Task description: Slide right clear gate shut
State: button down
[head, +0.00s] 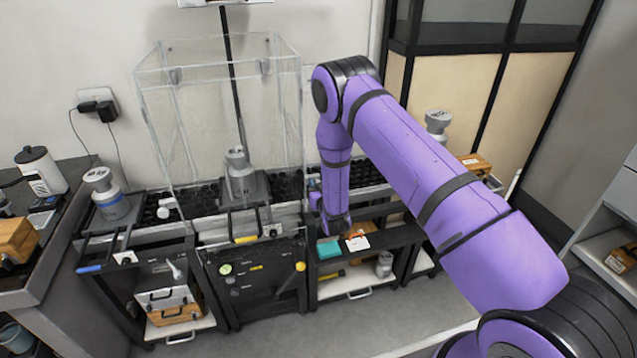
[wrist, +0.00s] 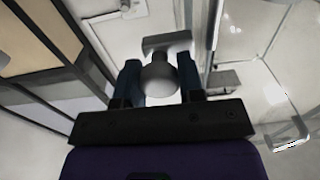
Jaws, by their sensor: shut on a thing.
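The clear weighing enclosure (head: 220,130) stands on the dark bench, with a grey scale (head: 243,185) inside it. Its right side, where the right clear gate (head: 288,125) is, faces my arm; how far this gate stands open I cannot tell. In the wrist view, a pale grey round knob on a stem (wrist: 165,78) sits between the two blue fingers of my gripper (wrist: 160,84), which is shut on it. In the head view, my gripper (head: 316,190) is beside the enclosure's lower right, partly hidden by my purple arm, and the knob is hidden.
A white knob (head: 168,208) shows at the enclosure's lower left. A blue-marked weight (head: 102,180) stands on the left scale, another (head: 438,120) at the far right. Below are shelves with a teal box (head: 328,250) and a yellow-tipped lever (head: 300,267).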

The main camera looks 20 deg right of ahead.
jog(key=shift+s+f, duration=0.1)
jog(key=shift+f, duration=0.2)
jog(key=c, duration=1.1)
grip_release()
jog(key=shift+o, duration=0.2)
jog(key=s, duration=1)
jog(key=shift+s, duration=0.35)
